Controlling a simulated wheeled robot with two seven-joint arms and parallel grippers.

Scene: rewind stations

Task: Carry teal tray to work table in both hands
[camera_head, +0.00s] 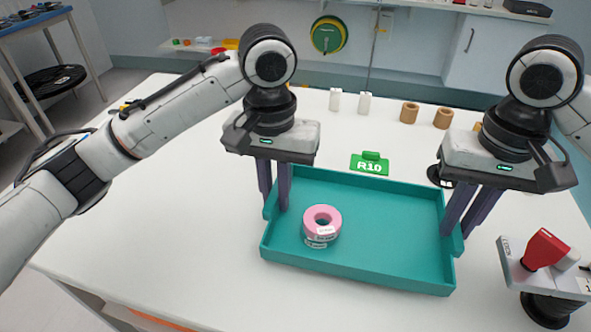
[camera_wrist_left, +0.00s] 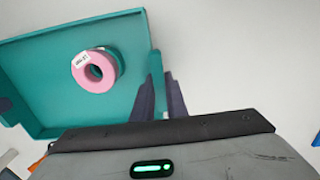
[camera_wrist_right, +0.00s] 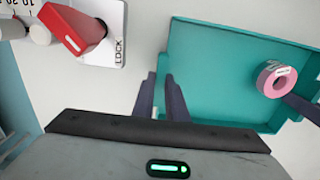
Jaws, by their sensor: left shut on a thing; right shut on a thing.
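The teal tray (camera_head: 390,262) is over the white work table (camera_head: 130,235) in the head view; I cannot tell whether it touches the top. A pink tape roll (camera_head: 321,222) lies in the tray's left half, on top of another roll that is mostly hidden. My left gripper (camera_head: 274,208) is shut on the tray's left wall, and my right gripper (camera_head: 455,235) is shut on its right wall. The tray also shows in the left wrist view (camera_wrist_left: 50,75) and the right wrist view (camera_wrist_right: 215,75).
A green R10 sign (camera_head: 370,164) stands behind the tray. A device with a red lever (camera_head: 545,248) is close at the right. White blocks (camera_head: 350,101) and brown rolls (camera_head: 426,115) line the table's back.

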